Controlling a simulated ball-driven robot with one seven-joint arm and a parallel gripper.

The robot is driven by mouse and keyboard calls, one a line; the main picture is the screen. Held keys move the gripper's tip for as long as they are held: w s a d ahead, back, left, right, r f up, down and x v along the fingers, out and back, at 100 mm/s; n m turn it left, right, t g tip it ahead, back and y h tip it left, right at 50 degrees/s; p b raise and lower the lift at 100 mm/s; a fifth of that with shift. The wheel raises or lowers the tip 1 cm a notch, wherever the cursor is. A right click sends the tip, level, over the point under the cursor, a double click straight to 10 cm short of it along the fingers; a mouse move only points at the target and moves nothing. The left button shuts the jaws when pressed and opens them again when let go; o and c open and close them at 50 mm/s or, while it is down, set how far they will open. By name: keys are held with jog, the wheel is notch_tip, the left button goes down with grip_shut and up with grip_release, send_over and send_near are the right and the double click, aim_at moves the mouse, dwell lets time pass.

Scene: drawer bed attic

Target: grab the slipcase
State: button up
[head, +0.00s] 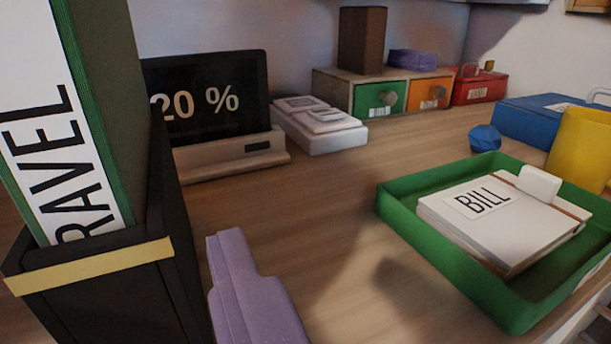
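A black open-topped case with a yellow band, which looks like the slipcase (105,293), stands large and close at the left edge. A tall green and white book (62,120) stands in it, with the letters "RAVEL" readable on its spine. The top of the book and the bottom of the case are cut off by the frame. I see no gripper fingers that I can make out, and nothing is visibly gripping the slipcase.
A lavender stepped object (250,300) lies right of the slipcase. A dark "20 %" display (205,100) stands behind. A green tray (400,205) holding a "BILL" stack (500,220) is at right. A small drawer unit (345,90) stands at the back. The middle of the tabletop is clear.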

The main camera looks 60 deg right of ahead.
aim_at(102, 254)
jog(key=shift+w+d, duration=0.1)
jog(key=shift+d, duration=0.45)
jog(key=b+x, duration=0.2)
jog(key=x, duration=0.4)
jog(key=shift+w+d+f+b, duration=0.1)
jog(key=shift+w+b, duration=0.3)
jog(key=shift+w, duration=0.05)
jog(key=shift+w+d, duration=0.2)
jog(key=shift+w, duration=0.1)
grip_shut()
